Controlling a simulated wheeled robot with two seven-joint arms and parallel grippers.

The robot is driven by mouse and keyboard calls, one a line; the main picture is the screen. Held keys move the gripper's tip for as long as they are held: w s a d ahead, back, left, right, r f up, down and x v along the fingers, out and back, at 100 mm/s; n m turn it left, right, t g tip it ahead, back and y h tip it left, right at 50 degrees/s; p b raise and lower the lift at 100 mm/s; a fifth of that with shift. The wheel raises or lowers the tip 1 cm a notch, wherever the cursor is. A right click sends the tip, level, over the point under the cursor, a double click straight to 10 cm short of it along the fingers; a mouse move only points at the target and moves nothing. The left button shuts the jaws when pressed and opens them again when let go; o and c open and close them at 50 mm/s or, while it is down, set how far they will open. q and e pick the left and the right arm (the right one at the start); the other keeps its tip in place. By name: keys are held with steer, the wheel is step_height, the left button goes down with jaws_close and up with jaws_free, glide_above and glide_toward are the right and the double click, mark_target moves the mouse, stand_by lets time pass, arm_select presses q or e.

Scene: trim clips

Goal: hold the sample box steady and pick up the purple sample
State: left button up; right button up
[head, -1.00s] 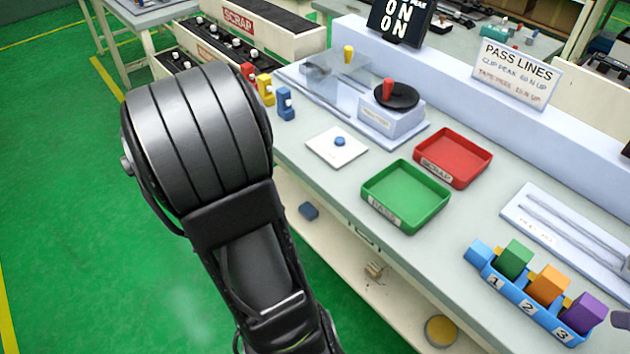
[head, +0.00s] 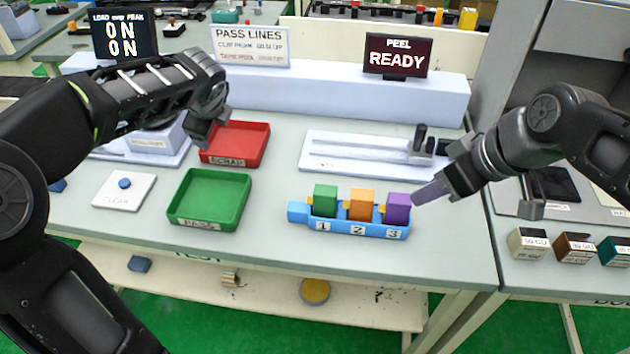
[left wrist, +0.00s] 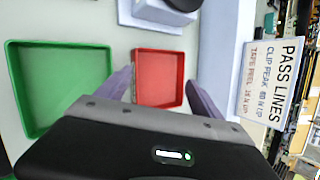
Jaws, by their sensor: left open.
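The blue sample box (head: 350,227) sits on the bench with slots numbered 1, 2 and 3. It holds a green sample (head: 325,200), an orange sample (head: 361,204) and, at its right end, the purple sample (head: 397,208). My right gripper (head: 428,193) is just right of the purple sample, its finger pointing left at it; a small gap seems to remain. Only one finger shows clearly, so its opening is unclear. My left gripper (head: 203,130) is above the red tray, well left of the box. In the left wrist view it is open and empty (left wrist: 160,92).
The red scrap tray (head: 262,144) and green pass tray (head: 238,214) are left of the box. A white fixture with a rail (head: 330,158) lies behind it. A white pad with a blue button (head: 105,200) is far left. Small labelled blocks (head: 575,247) stand at right.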

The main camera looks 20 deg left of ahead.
mark_target(333, 192)
arm_select(q)
steer(key=s+d+g+h, duration=0.1)
steer(key=s+d+g, duration=0.1)
steer(key=d, duration=0.7)
steer(key=s+d+f+g+h, duration=0.1)
steer(key=s+d, duration=0.2)
steer(key=d, duration=0.7)
steer(key=s+d+g+h, duration=0.1)
steer(key=s+d+g, duration=0.1)
steer(key=d, duration=0.8)
steer(key=shift+s+d+f+g+h, duration=0.1)
steer(key=shift+s+f+g+h, duration=0.2)
steer(key=shift+s+f, duration=0.1)
steer(key=shift+w+d+n+h, duration=0.2)
steer(key=shift+d+n+h, duration=0.2)
steer(key=shift+n, duration=0.4)
steer(key=shift+f, duration=3.9)
